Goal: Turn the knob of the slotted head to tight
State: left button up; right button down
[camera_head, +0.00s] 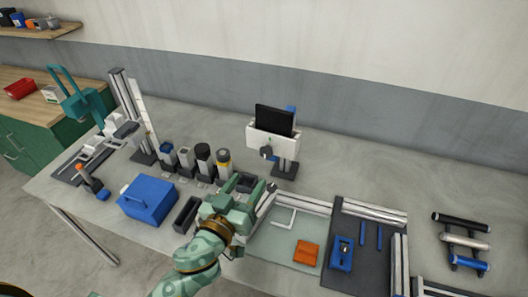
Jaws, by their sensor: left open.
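The slotted head (260,138) is a white block on a post, at the back middle of the table, with a black flat panel (274,120) standing in its top. Its dark round knob (266,153) is on the front face, low and near the middle. The knob is too small to tell its setting. My green left gripper (252,186) is open, in front of and below the head. It appears apart from the knob. My right gripper is not in view.
Several dark-topped canisters (203,159) stand left of the head, with a blue box (148,199) in front of them. An orange block (307,253) lies on a pale mat at the front. A dark tray (375,215) lies to the right. The table behind it is clear.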

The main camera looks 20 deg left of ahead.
aim_at(265, 155)
pick_arm(q)
jog(key=w, duration=0.3)
jog(key=w+d, duration=0.1)
jog(key=w, duration=0.3)
jog(key=w+p, duration=0.1)
jog(key=w, duration=0.2)
jog(key=shift+w+d, duration=0.15)
jog(key=shift+w, duration=0.2)
jog(key=c, duration=1)
